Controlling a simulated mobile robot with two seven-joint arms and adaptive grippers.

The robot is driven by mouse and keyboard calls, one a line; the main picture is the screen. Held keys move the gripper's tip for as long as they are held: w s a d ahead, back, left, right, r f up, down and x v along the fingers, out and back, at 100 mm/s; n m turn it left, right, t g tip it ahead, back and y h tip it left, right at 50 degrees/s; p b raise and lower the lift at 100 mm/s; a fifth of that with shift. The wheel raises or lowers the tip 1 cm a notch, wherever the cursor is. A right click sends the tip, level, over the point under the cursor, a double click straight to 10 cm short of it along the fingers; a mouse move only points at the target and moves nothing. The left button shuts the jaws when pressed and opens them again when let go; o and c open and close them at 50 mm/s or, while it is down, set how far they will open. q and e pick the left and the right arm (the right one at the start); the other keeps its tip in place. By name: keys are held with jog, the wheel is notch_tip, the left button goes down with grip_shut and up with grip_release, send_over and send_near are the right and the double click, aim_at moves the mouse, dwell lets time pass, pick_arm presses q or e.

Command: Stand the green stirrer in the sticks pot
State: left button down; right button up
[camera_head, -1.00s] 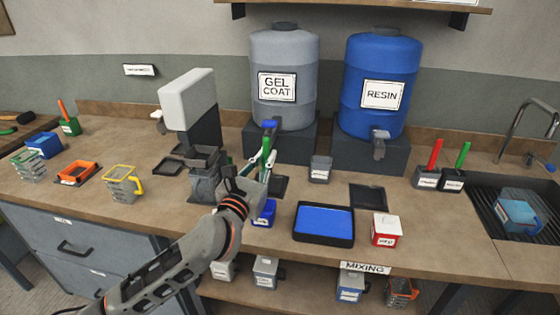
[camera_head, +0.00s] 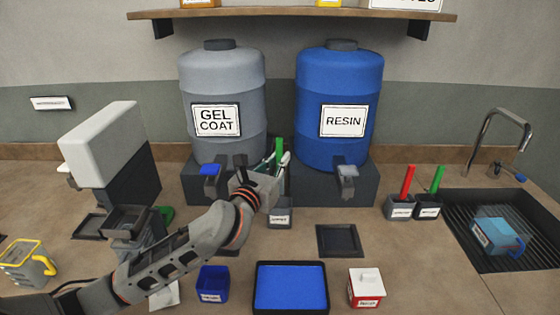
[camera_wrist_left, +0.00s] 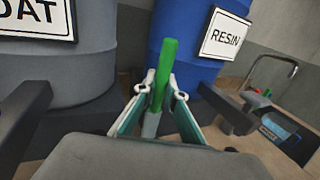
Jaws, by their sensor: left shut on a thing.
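My left gripper (camera_head: 278,164) is shut on the green stirrer (camera_head: 279,147), in front of the gap between the two drums. In the left wrist view the green stirrer (camera_wrist_left: 164,68) stands roughly upright, slightly tilted, between the fingertips (camera_wrist_left: 161,92). A grey lower part shows beneath its green part. A small grey labelled pot (camera_head: 280,217) is on the bench just below the gripper, partly hidden. At right, a grey pot (camera_head: 399,209) holds a red stick and a dark pot (camera_head: 428,209) holds a green one. The labels are too small to read, so I cannot tell which is the sticks pot.
The gel coat drum (camera_head: 222,95) and resin drum (camera_head: 340,95) stand behind, their taps near my gripper. A dark square plate (camera_head: 338,240), blue-filled tray (camera_head: 257,310), blue bin (camera_head: 213,284) and red-and-white box (camera_head: 366,290) are in front. The sink (camera_head: 515,258) is at right.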

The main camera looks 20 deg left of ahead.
jog(key=shift+s+d, duration=0.15)
jog(key=shift+s, duration=0.05)
dwell(0.3)
pick_arm(q)
jog(key=shift+f+b, duration=0.4)
jog(key=shift+f, duration=0.2)
jog(key=shift+f+b, duration=0.4)
jog(key=shift+f, duration=0.55)
jog(key=shift+f+b, duration=0.25)
jog(key=shift+b, duration=0.2)
jog(key=shift+f, duration=0.3)
jog(key=shift+f+b, duration=1.35)
jog(key=shift+f, duration=0.5)
jog(key=shift+f+b, duration=0.75)
jog(key=shift+f, duration=0.4)
pick_arm(e)
jog(key=shift+y, duration=0.3)
jog(key=f, duration=0.1)
jog(key=a+f, duration=0.1)
jog(key=f, duration=0.1)
jog(key=w+a+f, duration=0.1)
jog(key=shift+f, duration=0.25)
